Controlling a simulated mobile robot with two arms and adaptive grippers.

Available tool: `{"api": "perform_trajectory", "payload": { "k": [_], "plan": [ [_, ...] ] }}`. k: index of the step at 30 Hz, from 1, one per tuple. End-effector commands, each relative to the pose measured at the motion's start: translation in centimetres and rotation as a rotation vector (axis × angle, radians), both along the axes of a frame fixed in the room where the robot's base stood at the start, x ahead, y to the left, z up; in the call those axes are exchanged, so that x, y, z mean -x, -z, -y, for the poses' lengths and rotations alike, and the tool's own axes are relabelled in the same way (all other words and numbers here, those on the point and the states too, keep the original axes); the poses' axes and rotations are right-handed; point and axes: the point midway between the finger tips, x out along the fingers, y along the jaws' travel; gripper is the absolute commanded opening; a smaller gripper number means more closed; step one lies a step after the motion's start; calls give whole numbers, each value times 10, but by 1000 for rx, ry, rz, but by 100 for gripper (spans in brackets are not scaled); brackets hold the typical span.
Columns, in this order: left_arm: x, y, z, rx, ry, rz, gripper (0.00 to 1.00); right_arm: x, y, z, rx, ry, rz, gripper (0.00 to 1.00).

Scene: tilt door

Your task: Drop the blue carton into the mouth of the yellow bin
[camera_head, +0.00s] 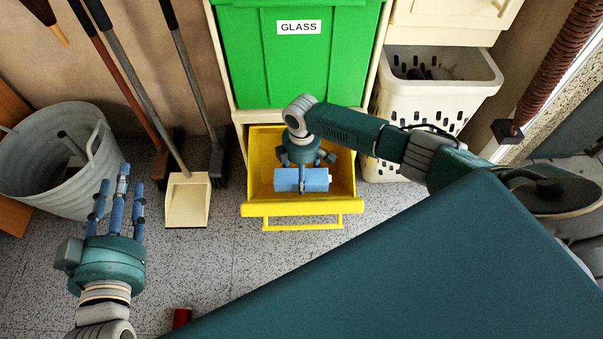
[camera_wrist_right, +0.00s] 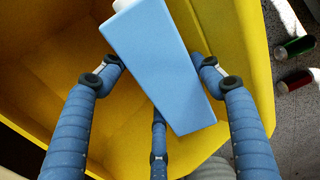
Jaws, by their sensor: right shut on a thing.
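The blue carton (camera_head: 290,180) has a white cap at one end and lies sideways in the head view. My right gripper (camera_head: 305,170) is shut on it and holds it over the open mouth of the yellow bin (camera_head: 257,208), within the rim outline. In the right wrist view the carton (camera_wrist_right: 160,65) is between my blue fingers, with the yellow bin wall (camera_wrist_right: 245,35) behind it. The carton's exact height relative to the rim is hard to tell. My left gripper (camera_head: 118,190) is open and empty at the left, with its fingers spread.
A green bin labelled GLASS (camera_head: 300,65) stands above the yellow bin. A white perforated basket (camera_head: 425,110) is to the right. A grey bucket (camera_head: 60,165), a dustpan (camera_head: 187,200) and broom handles are left. A red can (camera_head: 182,316) lies on the floor.

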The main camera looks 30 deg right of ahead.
Motion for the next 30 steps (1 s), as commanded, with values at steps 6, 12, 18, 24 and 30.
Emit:
{"api": "perform_trajectory", "payload": {
  "k": [6,12,18,24,30],
  "plan": [
    [0,0,0,0,0,0,39,0,0,0,0,0,0,43],
    [0,0,0,0,0,0,39,0,0,0,0,0,0,75],
    [0,0,0,0,0,-1,39,0,0,0,0,0,0,87],
    [0,1,0,-1,0,-4,39,0,-2,0,0,0,0,87],
    [0,1,0,-1,0,-3,39,-1,-27,1,0,-1,3,87]
  ]
}}
